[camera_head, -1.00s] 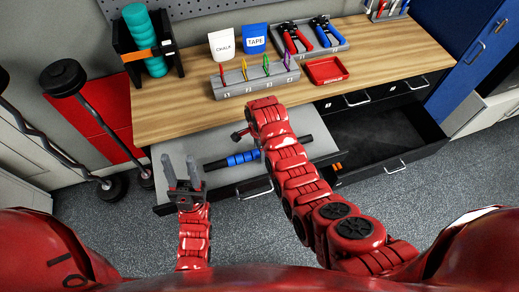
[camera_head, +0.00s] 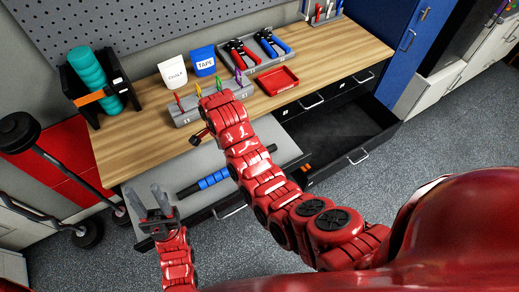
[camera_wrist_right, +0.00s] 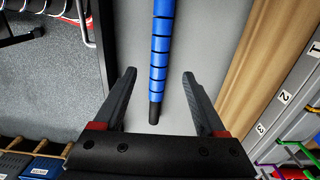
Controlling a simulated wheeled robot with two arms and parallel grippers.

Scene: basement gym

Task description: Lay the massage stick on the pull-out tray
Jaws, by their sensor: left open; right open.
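The massage stick (camera_head: 213,179), with blue rollers and black ends, lies on the grey pull-out tray (camera_head: 190,160) at the front of the workbench. My right arm crosses in front of part of it in the head view. In the right wrist view the stick (camera_wrist_right: 160,60) runs lengthwise, its black end between the fingers of my right gripper (camera_wrist_right: 158,82). Those fingers stand apart, with gaps on both sides of the stick. My left gripper (camera_head: 160,200) is open and empty, at the tray's front left corner. My right fingertips are hidden in the head view.
The wooden worktop (camera_head: 130,140) carries a numbered pen rack (camera_head: 205,103), a red tray (camera_head: 278,80), pliers, and chalk and tape pouches. An open black drawer (camera_head: 345,140) stands right of the tray. Barbells (camera_head: 50,175) lean at the left.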

